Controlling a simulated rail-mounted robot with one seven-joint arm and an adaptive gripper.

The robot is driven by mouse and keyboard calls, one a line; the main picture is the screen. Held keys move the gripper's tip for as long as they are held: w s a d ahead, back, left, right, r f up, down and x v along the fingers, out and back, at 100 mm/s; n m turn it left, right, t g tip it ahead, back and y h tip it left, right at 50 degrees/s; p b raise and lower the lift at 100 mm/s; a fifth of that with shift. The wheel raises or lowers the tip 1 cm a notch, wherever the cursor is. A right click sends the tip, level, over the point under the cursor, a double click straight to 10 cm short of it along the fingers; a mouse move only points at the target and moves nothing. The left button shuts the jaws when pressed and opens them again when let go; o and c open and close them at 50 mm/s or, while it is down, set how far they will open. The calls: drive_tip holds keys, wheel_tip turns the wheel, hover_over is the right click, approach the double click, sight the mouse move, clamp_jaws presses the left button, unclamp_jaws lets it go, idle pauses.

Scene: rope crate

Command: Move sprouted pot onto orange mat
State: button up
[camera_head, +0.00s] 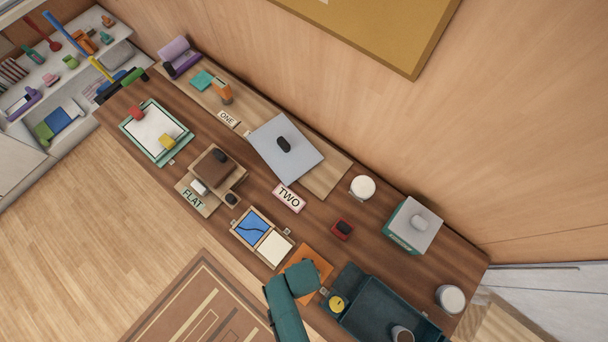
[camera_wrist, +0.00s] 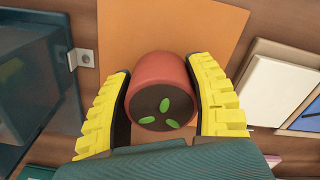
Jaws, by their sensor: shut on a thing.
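My gripper (camera_wrist: 160,72) has its two yellow fingers shut on the sprouted pot (camera_wrist: 158,68), a reddish round pot with dark soil and several small green leaves. The pot is between the fingers, with its soil side facing the wrist camera. The orange mat (camera_wrist: 220,25) lies behind the pot in the wrist view. I cannot tell whether the pot touches it. In the head view the orange mat (camera_head: 316,258) is partly covered by my arm, which hides the pot.
A dark teal crate (camera_head: 385,300) stands right of the mat. A tray with blue and cream panels (camera_head: 235,235) is on its left; part of it (camera_wrist: 280,88) shows in the wrist view.

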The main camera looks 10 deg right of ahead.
drive_tip(key=shift+f, duration=0.3)
drive_tip(key=o, duration=1.3)
wheel_tip(320, 180, up, 12)
drive_tip(key=shift+r, duration=0.1)
